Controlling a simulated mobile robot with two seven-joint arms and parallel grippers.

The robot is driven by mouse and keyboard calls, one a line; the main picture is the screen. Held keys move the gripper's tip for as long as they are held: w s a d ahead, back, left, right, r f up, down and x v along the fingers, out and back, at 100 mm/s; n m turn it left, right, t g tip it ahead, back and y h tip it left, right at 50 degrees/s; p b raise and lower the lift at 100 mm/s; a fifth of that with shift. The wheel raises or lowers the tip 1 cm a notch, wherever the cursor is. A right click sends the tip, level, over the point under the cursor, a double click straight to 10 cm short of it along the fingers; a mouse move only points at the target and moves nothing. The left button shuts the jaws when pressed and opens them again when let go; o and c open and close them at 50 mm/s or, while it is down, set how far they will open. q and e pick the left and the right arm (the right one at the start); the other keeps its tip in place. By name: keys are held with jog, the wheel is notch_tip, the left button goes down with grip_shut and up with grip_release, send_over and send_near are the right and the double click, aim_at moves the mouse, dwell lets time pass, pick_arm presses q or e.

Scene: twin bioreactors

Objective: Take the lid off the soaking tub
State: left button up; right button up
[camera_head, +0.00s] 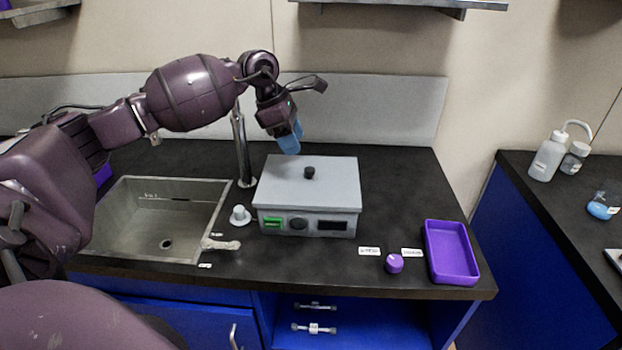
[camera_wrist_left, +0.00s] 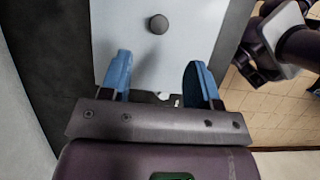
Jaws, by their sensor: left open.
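The soaking tub (camera_head: 308,224) is a grey box on the dark counter, right of the sink, with a green switch and a dark display on its front. Its flat grey lid (camera_head: 335,180) is on it, with a black knob (camera_head: 309,172) in the middle. The lid (camera_wrist_left: 195,42) and knob (camera_wrist_left: 158,24) also show in the left wrist view. My left gripper (camera_head: 290,137) has blue fingers and hangs above the tub's back edge, apart from the knob. In the wrist view the left gripper (camera_wrist_left: 160,80) is open and empty. My right gripper is not clearly visible.
A sink (camera_head: 150,215) with a faucet (camera_head: 241,150) lies left of the tub. A white cap-like piece (camera_head: 240,214) and a pale object (camera_head: 220,244) lie between. A purple tray (camera_head: 451,252) and a purple knob (camera_head: 394,263) are to the right. Counter between tub and tray is mostly clear.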

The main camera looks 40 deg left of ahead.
aim_at(310, 169)
pick_arm(q)
jog(key=x, duration=0.8)
jog(key=shift+w+d+f, duration=0.15)
jog(key=shift+w+f, duration=0.05)
jog(key=shift+w, duration=0.05)
jog(key=shift+r, duration=0.1)
grip_shut()
